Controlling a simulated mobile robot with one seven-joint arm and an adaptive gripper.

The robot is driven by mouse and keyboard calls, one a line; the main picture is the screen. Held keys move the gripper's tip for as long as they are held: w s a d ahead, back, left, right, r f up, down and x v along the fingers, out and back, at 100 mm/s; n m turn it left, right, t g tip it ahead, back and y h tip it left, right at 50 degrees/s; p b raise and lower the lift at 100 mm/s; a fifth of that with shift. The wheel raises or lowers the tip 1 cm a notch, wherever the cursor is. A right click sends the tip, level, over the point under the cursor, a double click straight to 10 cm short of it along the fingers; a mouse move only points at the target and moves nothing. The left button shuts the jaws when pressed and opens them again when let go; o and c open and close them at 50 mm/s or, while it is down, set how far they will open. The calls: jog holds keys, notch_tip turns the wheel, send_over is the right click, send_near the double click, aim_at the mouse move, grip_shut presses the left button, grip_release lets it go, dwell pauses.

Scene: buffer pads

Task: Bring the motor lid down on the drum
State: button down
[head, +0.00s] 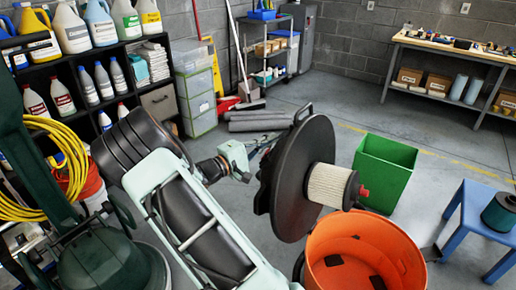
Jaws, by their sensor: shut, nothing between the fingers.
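The motor lid (292,190) is a large dark disc standing steeply tilted, nearly on edge, above the left side of the drum. A pale pleated filter (328,186) with a red end piece sticks out from its right face. A small black handle (303,112) shows at its upper edge. The drum (373,240) is orange and open at the top, with dark patches inside; its lower part is cut off by the frame. My gripper (243,174) is shut and empty, just left of the lid's back side. I cannot tell whether it touches the lid. The lid's lower edge joint is partly hidden.
A green bin (385,172) stands behind the drum. A blue stool (470,222) with a dark green canister stands at the right. Shelves with bottles (75,75) fill the left, near a yellow hose (45,170). Open floor lies toward the back workbench (450,48).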

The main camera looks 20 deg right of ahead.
jog(key=shift+s+d+r, duration=0.25)
jog(key=shift+s+d, duration=0.75)
jog(key=shift+d, duration=0.25)
jog(key=shift+s+d+r, duration=0.1)
jog(key=shift+s+d, duration=0.25)
jog(key=shift+s, duration=0.2)
jog(key=shift+s, duration=0.1)
